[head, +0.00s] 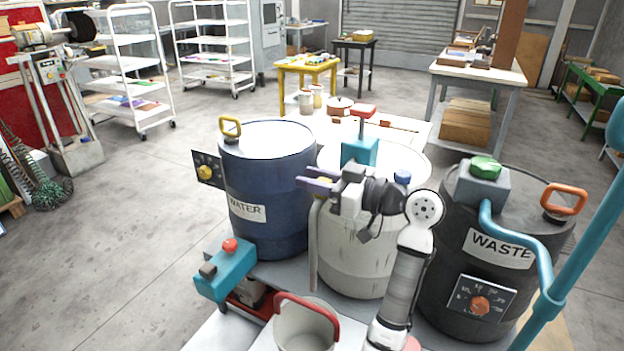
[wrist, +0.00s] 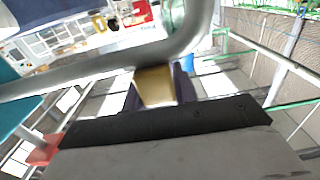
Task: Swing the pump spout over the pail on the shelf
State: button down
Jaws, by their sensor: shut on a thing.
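The pump (head: 359,150), a teal block with a red top, stands on the pale middle drum (head: 352,262). A grey pipe, seemingly its spout (head: 313,245), hangs down the drum's front left side. A curved grey pipe (wrist: 100,80) also crosses the wrist view. My gripper (head: 316,187) has purple fingers near the top of the hanging pipe. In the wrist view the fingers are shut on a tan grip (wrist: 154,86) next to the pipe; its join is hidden. A grey pail (head: 302,333) with a red handle stands at the bottom centre. The spout's lower end appears behind the pail.
A blue WATER drum (head: 268,190) stands left and a black WASTE drum (head: 455,240) with a teal pipe (head: 535,252) stands right. A teal box with a red knob (head: 225,272) sits left of the pail. Open floor lies farther left.

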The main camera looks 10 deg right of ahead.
jog(key=shift+s, duration=0.1)
jog(key=c, duration=1.1)
grip_release()
jog(key=shift+d, duration=0.15)
jog(key=b+v, duration=0.2)
jog(key=v, duration=1.1)
jog(key=shift+s+d+b, duration=0.2)
jog(key=shift+d+b, duration=0.1)
jog(key=shift+b, duration=0.05)
jog(key=shift+f, duration=0.1)
